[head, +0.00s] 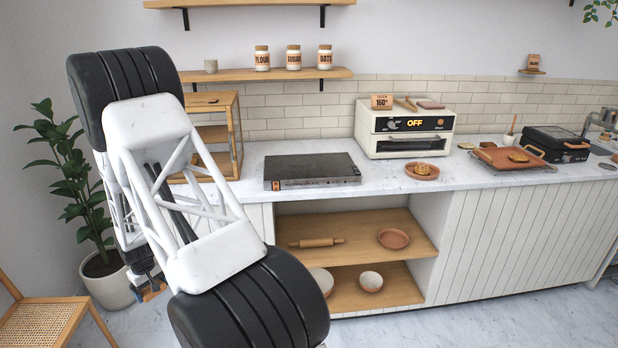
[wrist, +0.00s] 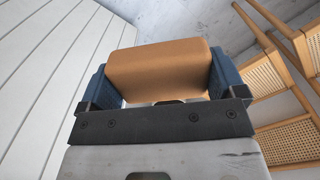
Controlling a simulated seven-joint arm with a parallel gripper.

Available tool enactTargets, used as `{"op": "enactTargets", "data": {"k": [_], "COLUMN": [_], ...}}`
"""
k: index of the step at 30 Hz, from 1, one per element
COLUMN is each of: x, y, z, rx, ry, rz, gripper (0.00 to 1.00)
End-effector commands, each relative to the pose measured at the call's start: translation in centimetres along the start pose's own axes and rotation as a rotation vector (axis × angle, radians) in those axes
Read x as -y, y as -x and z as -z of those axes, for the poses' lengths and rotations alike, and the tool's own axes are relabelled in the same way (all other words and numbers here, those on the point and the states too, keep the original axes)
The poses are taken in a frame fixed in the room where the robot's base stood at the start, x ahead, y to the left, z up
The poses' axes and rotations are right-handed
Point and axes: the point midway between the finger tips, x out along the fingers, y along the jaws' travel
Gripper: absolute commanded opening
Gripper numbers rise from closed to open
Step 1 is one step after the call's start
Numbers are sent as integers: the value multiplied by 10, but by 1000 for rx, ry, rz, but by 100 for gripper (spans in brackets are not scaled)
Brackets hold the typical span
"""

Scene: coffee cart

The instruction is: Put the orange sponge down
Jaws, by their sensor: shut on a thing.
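The orange sponge (wrist: 160,70) is a soft-edged block held between the blue fingers of my gripper (wrist: 158,84) in the wrist view. The gripper is shut on it, one finger at each end. In the head view my gripper (head: 148,288) is low at the left, beside the plant pot and below counter height. Only a small orange bit of the sponge (head: 154,291) shows there. My arm hides much of the area around it.
The marble counter (head: 225,190) holds a dark flat appliance (head: 312,171), a toaster oven (head: 405,128) and a plate of food (head: 422,171). Open shelves (head: 360,245) are below. A potted plant (head: 108,280) and a cane chair (head: 45,322) stand at the left.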

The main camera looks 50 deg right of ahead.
Motion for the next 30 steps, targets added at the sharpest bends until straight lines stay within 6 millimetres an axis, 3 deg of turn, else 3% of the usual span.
{"op": "enactTargets", "data": {"k": [14, 21, 30], "x": [-70, -134, -224], "y": [99, 156, 200], "z": [-4, -10, -18], "rx": [-2, -1, 0], "ry": [12, -11, -78], "rz": [-1, -1, 0], "gripper": [59, 59, 59]}}
